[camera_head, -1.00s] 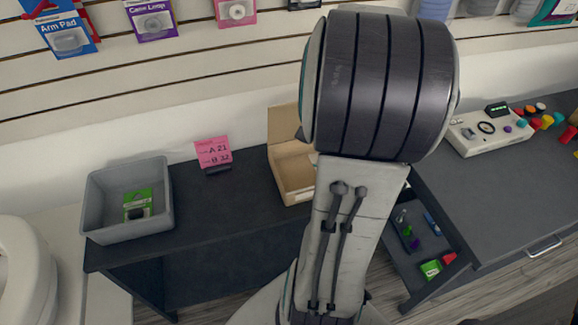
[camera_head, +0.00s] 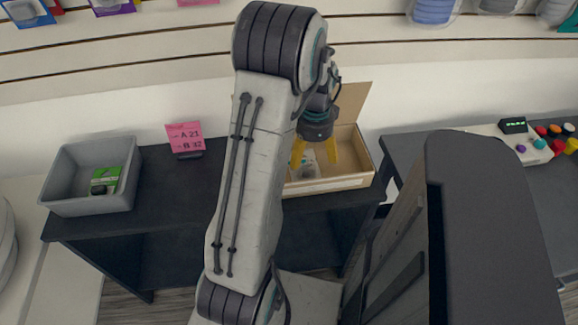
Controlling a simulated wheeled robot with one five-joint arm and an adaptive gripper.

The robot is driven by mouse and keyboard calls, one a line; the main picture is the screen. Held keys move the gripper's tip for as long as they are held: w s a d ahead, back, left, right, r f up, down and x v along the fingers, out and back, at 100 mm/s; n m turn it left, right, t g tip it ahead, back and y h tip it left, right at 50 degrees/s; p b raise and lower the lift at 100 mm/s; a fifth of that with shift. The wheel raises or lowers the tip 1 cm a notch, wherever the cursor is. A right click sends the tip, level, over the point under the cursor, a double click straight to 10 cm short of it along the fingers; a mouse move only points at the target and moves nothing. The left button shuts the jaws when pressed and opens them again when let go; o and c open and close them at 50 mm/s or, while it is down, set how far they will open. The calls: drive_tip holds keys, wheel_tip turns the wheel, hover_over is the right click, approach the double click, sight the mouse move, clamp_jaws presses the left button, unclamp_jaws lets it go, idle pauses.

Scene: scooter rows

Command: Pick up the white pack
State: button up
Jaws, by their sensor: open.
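An open cardboard box (camera_head: 345,180) stands on the dark desk, its lid raised at the back. A small whitish pack with a reddish mark (camera_head: 308,158) shows inside it, partly hidden behind my gripper. My gripper (camera_head: 315,164) has yellow fingers and points down into the box. Its fingers are apart, one on each side of the pack in the picture. I cannot tell whether they touch it.
A grey bin (camera_head: 92,205) with a green packet (camera_head: 105,181) stands on the left of the desk. A pink card (camera_head: 184,136) stands between bin and box. At the right is a white device (camera_head: 485,132) with coloured knobs. A dark shape blocks the lower right.

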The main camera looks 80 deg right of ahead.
sight(309, 171)
drive_tip(key=shift+w+a+f, duration=0.1)
drive_tip(key=shift+w+f, duration=0.05)
drive_tip(key=shift+f, duration=1.4)
drive_tip(key=shift+w+a+f, duration=0.1)
drive_tip(key=shift+f, duration=1.45)
drive_tip(key=shift+d+f, duration=0.1)
drive_tip(key=shift+f, duration=0.6)
drive_tip(key=c, duration=1.4)
drive_tip(key=shift+r, duration=0.15)
drive_tip(key=shift+c, duration=0.2)
drive_tip(key=shift+s+r, duration=0.15)
drive_tip(key=shift+r, duration=0.4)
wheel_tip(309, 171, up, 6)
drive_tip(key=shift+f, duration=0.1)
drive_tip(key=s+a+b, duration=0.1)
drive_tip(key=s+a, duration=0.3)
drive_tip(key=a, duration=0.5)
drive_tip(key=s+a+b, duration=0.1)
drive_tip(key=s+a, duration=0.2)
drive_tip(key=a, duration=0.6)
drive_tip(key=shift+s+a, duration=0.15)
drive_tip(key=shift+s, duration=0.25)
